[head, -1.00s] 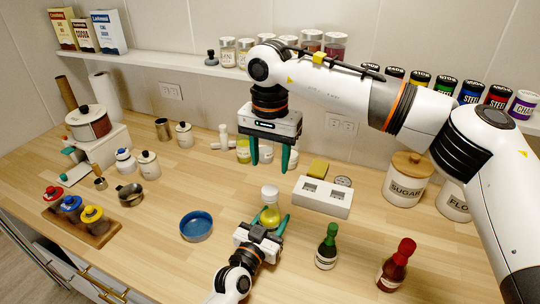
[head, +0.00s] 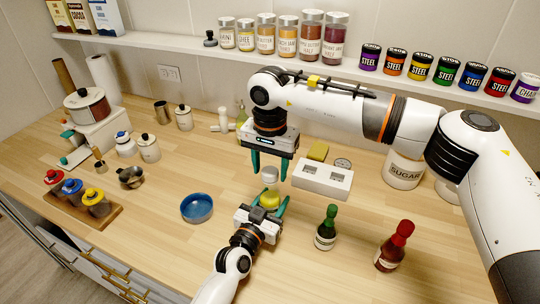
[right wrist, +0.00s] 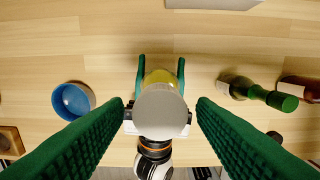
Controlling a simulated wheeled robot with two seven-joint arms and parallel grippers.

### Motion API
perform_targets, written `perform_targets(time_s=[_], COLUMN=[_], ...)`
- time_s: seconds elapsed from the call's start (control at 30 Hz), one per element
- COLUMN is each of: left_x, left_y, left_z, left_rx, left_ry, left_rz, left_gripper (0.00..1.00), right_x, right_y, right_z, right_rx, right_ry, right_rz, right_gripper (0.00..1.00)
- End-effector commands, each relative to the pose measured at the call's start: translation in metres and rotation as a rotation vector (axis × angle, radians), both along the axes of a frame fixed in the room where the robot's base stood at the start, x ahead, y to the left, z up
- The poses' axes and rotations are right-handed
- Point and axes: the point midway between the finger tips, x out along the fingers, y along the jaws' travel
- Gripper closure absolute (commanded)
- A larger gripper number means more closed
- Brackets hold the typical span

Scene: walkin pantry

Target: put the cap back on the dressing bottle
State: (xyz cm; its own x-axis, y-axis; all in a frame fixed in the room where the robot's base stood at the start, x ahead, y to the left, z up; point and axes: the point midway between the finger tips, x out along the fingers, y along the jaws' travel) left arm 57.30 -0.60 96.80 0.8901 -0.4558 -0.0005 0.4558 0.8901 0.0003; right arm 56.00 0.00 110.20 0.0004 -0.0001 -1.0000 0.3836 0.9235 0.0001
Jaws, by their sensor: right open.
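The dressing bottle (head: 269,199) holds yellow liquid and stands upright in the middle of the counter. It also shows from above in the right wrist view (right wrist: 160,77). A whitish cap (head: 269,174) sits on its top; I cannot tell whether it is tight. In the right wrist view the cap (right wrist: 160,113) is a large pale disc between my right fingers, apart from both. My left gripper (head: 266,206) is shut around the bottle's body from the front. My right gripper (head: 270,172) is open, pointing down, with its fingertips on either side of the cap.
A white block with two square openings (head: 322,179) stands close behind on the right. A green bottle (head: 326,230) and a red bottle (head: 394,248) stand to the right. A blue bowl (head: 197,208) is to the left. The counter between bowl and dressing bottle is clear.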

Motion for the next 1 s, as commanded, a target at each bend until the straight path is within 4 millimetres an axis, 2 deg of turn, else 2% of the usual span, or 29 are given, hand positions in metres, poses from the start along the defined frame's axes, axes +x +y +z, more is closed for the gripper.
perform_targets(time_s=[0.27,0.37,0.57,0.83,1.0], left_x=[0.0000,0.0000,0.0000,0.0000,0.0000], left_y=[0.0000,0.0000,0.0000,0.0000,0.0000], left_z=[-0.0002,-0.0002,-0.0002,-0.0002,-0.0001], left_rx=[0.000,0.000,0.000,0.000,0.000], left_ry=[0.000,0.000,0.000,0.000,0.000], left_rz=[0.000,0.000,0.000,0.000,0.000], left_gripper=[1.00,1.00,1.00,1.00,1.00], right_x=[0.0000,-0.0001,-0.0001,-0.0002,-0.0002], right_y=[-0.0001,-0.0001,0.0000,0.0001,0.0002], right_z=[-0.0019,-0.0018,-0.0016,-0.0016,-0.0018], right_rx=[0.000,0.000,0.000,0.000,0.001], right_ry=[0.000,0.000,0.001,0.001,0.001], right_rz=[0.000,0.000,0.000,-0.057,-0.338], right_gripper=[0.49,0.62,0.94,0.95,0.95])
